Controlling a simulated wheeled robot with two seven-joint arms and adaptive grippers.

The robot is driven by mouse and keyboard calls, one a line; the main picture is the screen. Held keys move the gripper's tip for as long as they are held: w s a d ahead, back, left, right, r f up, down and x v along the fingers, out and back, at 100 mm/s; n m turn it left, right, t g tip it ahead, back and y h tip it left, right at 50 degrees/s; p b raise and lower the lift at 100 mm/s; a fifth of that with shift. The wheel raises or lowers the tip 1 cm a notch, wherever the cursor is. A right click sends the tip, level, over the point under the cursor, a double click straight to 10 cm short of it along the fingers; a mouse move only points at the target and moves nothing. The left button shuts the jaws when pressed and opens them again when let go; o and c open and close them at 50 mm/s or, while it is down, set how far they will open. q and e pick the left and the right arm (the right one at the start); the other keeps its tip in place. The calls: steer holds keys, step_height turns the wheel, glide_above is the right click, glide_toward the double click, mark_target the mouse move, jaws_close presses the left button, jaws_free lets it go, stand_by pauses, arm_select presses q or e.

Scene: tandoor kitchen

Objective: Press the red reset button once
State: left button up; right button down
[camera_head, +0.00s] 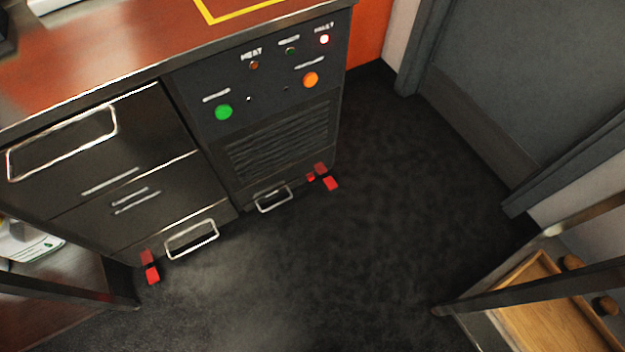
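A dark control panel (275,95) is on the front of a counter unit. It carries a green round button (223,112) at left and an orange round button (310,79) at right, each under a small white label too blurred to read. The orange one is the closest in colour to a red button. A small lit red lamp (324,39) is at the panel's upper right, under a label that seems to read FAULT. Two dim lamps (254,65) (290,51) are to its left. Neither of my grippers is in view, and nothing touches the buttons.
Metal drawers (110,150) with handles stand left of the panel. Red pieces (330,183) are at the unit's feet. The dark floor (370,220) in front is clear. A grey door (530,80) is at right, and a wooden tray (510,292) is at lower right.

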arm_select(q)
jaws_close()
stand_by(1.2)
